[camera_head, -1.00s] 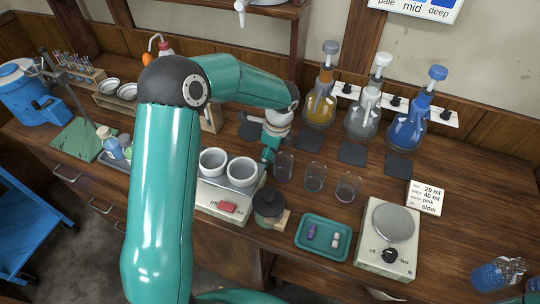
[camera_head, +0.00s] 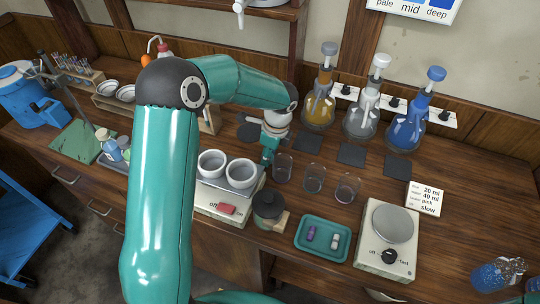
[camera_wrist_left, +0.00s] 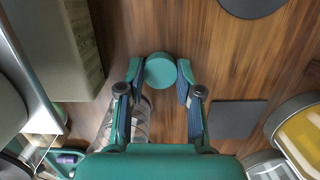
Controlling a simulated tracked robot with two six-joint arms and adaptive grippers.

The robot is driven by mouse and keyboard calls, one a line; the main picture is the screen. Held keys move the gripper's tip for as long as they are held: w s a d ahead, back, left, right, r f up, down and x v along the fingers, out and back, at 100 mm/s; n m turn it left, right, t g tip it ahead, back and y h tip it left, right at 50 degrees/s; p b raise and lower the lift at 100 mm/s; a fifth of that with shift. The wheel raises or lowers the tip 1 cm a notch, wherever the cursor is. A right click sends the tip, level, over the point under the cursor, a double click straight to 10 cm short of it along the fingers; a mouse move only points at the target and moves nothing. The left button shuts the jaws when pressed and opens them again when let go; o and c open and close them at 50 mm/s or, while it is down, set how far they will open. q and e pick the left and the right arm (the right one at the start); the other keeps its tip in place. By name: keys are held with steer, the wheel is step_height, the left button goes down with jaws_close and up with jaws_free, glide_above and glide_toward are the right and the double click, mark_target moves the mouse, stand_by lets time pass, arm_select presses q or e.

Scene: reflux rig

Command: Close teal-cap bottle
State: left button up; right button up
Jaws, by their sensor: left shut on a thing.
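My left gripper (camera_head: 267,156) is over the bench, left of the clear glasses and behind the white weighing balance. In the left wrist view its two fingers (camera_wrist_left: 160,76) are shut on a round teal cap (camera_wrist_left: 160,71), one on each side. The cap is seen from straight above. Whatever is under it is hidden, so I cannot tell whether it sits on a bottle. In the head view my gripper and arm hide the cap. My right gripper is not in view.
Clear glasses (camera_head: 314,179) stand close to the right of my left gripper. The balance (camera_head: 222,201) carries two white cups. Flasks with orange (camera_head: 319,108), clear and blue contents line the back. A teal tray (camera_head: 322,256) and a stirrer (camera_head: 387,262) are at front right.

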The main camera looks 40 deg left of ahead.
arm_select(q)
step_height(320, 180, up, 20)
stand_by(0.6)
steer(key=shift+f, duration=0.1)
stand_by(0.4)
